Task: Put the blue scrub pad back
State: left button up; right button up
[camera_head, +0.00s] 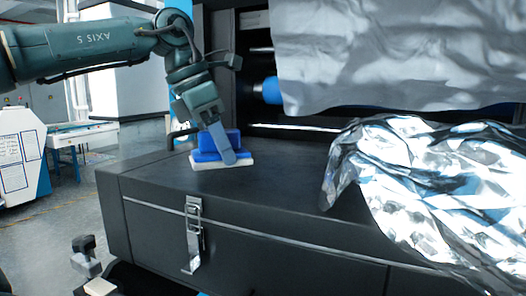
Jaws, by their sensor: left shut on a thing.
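The blue scrub pad (207,156), a blue block with a white underside, is at the back left of the black cabinet's top (270,190). It looks to be lying on that surface, though a small gap beneath it cannot be ruled out. My left gripper (228,157) comes down from the upper left and is shut on the pad, with a grey finger across its front.
Crumpled silver film (430,190) covers the right of the cabinet top. A silver sheet (400,50) hangs from above, by a blue roller end (268,91). A metal latch (193,235) is on the cabinet front. The middle of the top is clear.

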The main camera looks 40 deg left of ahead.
pick_arm(q)
jog(key=p, duration=0.2)
send_over(270, 178)
jog(key=s+a, duration=0.1)
jog(key=s, duration=0.1)
jog(key=shift+w+r, duration=0.1)
jog(key=shift+w+d+f, duration=0.1)
jog(key=shift+w+f, duration=0.1)
jog(key=shift+w, duration=0.05)
jog(key=shift+f, duration=1.65)
jog(key=shift+f, duration=0.15)
jog(key=o, duration=0.9)
jog(key=shift+o, duration=0.2)
